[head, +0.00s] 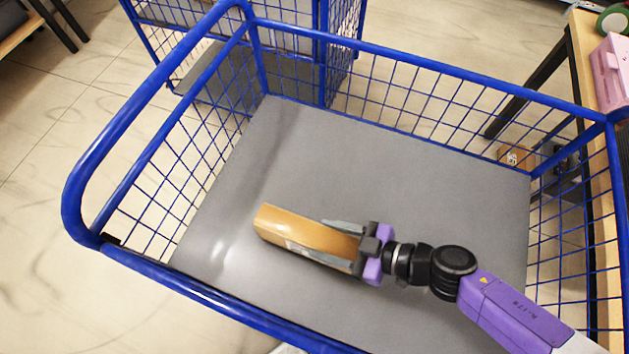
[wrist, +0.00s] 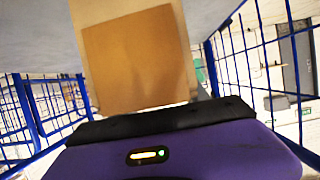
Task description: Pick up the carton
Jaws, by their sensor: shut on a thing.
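An orange-brown carton (head: 305,233) is in my gripper (head: 340,243), inside a blue wire cart. The fingers lie along two sides of the carton, and its far end sticks out to the left past them. A pale label shows on its lower side. In the wrist view the carton (wrist: 137,60) shows as a flat tan face just beyond the purple gripper body. The fingertips are hidden in that view. I cannot tell whether the carton touches the cart's floor.
The cart's grey floor (head: 360,150) is otherwise bare. Its blue rails (head: 160,100) and mesh walls enclose the arm's end. A second blue cart (head: 290,60) stands behind. A wooden table (head: 590,60) with a pink item (head: 611,70) is at right.

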